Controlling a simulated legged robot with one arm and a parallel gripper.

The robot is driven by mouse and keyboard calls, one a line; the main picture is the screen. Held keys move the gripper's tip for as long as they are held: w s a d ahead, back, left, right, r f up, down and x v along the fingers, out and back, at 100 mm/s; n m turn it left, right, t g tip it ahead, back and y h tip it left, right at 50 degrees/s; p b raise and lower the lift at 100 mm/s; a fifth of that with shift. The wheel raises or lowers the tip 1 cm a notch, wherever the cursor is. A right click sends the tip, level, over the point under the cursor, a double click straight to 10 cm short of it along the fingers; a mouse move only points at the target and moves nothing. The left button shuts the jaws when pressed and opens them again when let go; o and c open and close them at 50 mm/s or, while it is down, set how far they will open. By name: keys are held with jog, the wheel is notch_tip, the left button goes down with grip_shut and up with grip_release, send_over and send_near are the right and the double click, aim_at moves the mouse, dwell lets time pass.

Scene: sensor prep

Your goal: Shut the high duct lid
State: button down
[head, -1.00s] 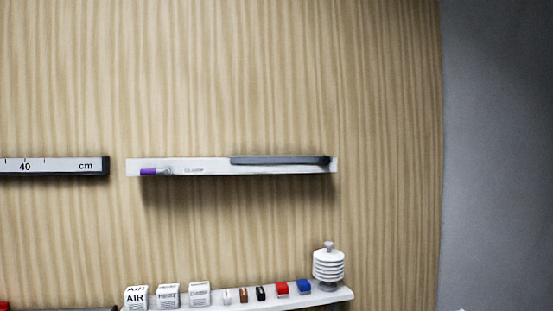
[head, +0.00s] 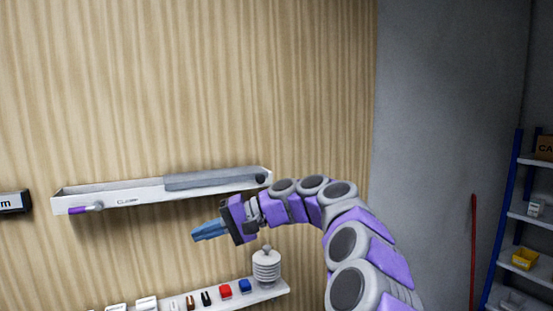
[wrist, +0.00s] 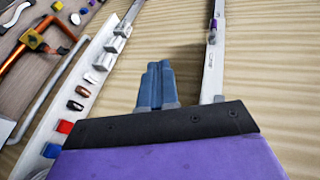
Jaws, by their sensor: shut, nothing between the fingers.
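The high duct is a long white channel (head: 140,194) fixed to the wood-grain wall. A grey lid piece (head: 215,179) lies along its right part, with a dark round end at the right. A purple-tipped grey handle (head: 86,209) sits at the duct's left front. The duct also shows in the wrist view (wrist: 212,75), with a purple part (wrist: 213,25) at its far end. My gripper (head: 195,236) is shut and empty, just below the duct's right half. Its blue fingers (wrist: 157,66) are together, apart from the duct.
Below is a white shelf (head: 269,293) with small coloured blocks, white boxes and a ribbed white sensor (head: 266,267). A ruler end (head: 14,203) is at left. Blue-framed shelving (head: 502,220) and a red pole (head: 473,240) stand at right.

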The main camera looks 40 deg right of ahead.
jog(key=s+d+r+m+t+h+p, duration=0.2)
jog(key=s+d+r+p, duration=0.1)
jog(key=d, duration=0.7)
jog(key=s+d+r+m+t+h+p, duration=0.2)
jog(key=s+d+r+t, duration=0.1)
jog(key=d, duration=0.8)
jog(key=s+d+r+m+t+h+p, duration=0.2)
jog(key=s+d+r+p, duration=0.1)
jog(key=d, duration=0.7)
jog(key=w+a+f, duration=0.2)
jog(key=w+a, duration=0.5)
jog(key=w, duration=0.3)
jog(key=shift+w, duration=0.4)
jog(key=shift+d, duration=0.1)
